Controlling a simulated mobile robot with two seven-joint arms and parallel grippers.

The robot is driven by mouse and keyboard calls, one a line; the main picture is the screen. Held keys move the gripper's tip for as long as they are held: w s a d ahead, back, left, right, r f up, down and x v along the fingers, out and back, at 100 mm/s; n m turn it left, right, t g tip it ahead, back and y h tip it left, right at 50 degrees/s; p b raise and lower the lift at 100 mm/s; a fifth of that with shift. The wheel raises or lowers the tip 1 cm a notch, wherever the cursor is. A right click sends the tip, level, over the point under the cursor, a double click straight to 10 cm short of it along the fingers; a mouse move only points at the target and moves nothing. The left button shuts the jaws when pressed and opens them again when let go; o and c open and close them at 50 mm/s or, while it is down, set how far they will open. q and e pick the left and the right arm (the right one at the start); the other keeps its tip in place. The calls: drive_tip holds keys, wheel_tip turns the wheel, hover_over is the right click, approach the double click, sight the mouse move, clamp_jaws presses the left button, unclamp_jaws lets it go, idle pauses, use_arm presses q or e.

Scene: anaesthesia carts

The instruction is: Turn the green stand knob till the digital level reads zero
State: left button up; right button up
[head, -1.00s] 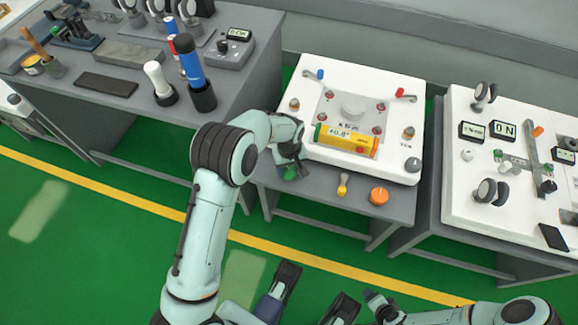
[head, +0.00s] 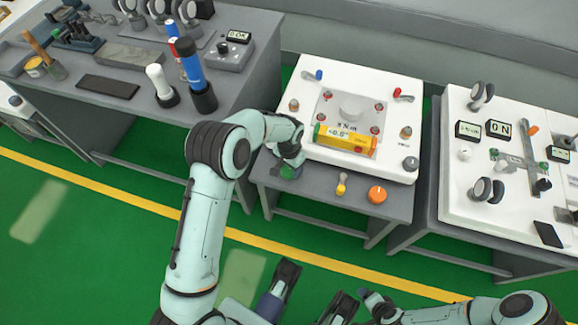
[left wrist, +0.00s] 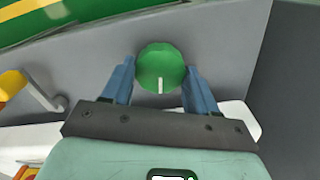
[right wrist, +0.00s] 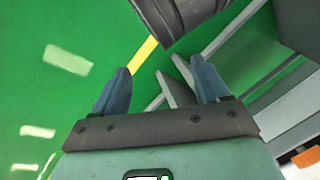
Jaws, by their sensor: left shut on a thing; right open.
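The green stand knob (head: 288,172) sits at the front left corner of the middle table. In the left wrist view the knob (left wrist: 161,68) is round with a white pointer mark, which points down toward my gripper's palm. My left gripper (left wrist: 161,78) is shut on the knob, one finger on each side. The yellow digital level (head: 345,139) lies on the white stand plate (head: 310,95); its small display seems to read about +0.6°, though the digits are blurred. My right gripper (right wrist: 160,85) is open and empty, over the floor.
An orange knob (head: 377,195) and a yellow-handled tool (head: 342,184) are right of the green knob. A grey bench (head: 120,75) with tools stands left, and another white board (head: 460,200) with gauges stands right.

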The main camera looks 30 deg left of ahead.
sight(289, 169)
use_arm(q)
drive_tip(key=m, duration=1.1)
drive_tip(key=shift+p, duration=0.4)
use_arm(e)
drive_tip(key=shift+s+a+r, duration=0.35)
drive_tip(key=shift+s+r, duration=0.05)
drive_tip(key=shift+s, duration=0.25)
use_arm(q)
drive_tip(key=shift+m, duration=0.5)
drive_tip(key=o, duration=1.1)
drive_tip(key=shift+c, duration=0.2)
drive_tip(key=shift+r, duration=0.1)
wheel_tip(289, 169, up, 13)
drive_tip(key=p, duration=0.3)
drive_tip(key=shift+r, duration=0.15)
use_arm(e)
drive_tip(key=s+a+r+g, duration=0.1)
drive_tip(key=s+a+r, duration=0.1)
drive_tip(key=s+r, duration=0.1)
drive_tip(key=shift+s+r+g+y, duration=0.2)
drive_tip(key=shift+s+g+y, duration=0.2)
drive_tip(key=shift+s, duration=0.35)
